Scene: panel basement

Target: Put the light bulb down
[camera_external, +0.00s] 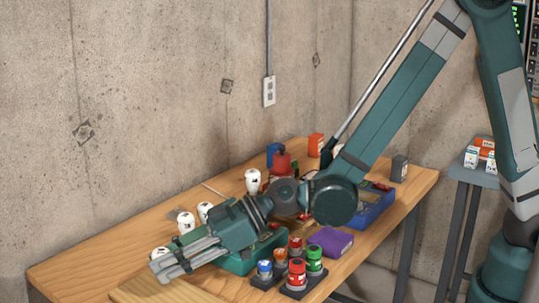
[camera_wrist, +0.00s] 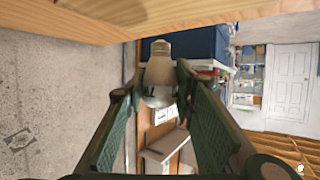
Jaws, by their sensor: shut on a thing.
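A light bulb (camera_wrist: 158,73) with a pale body and a metallic screw base sits between my fingertips in the wrist view. My gripper (camera_wrist: 155,92) is shut on it, and its glass end is partly hidden by the fingers. In the external view my gripper (camera_external: 172,264) reaches low over the near left part of the wooden table (camera_external: 95,262). A small white shape (camera_external: 158,253) at its tip may be the held bulb. I cannot tell whether the bulb touches the table.
Several white bulb-like items (camera_external: 186,222) stand behind my gripper. Red, green and blue-topped jars (camera_external: 297,272) stand at the front edge. A purple box (camera_external: 331,241) and a blue tray (camera_external: 374,208) lie further right. A raised board (camera_external: 150,290) is at the near left.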

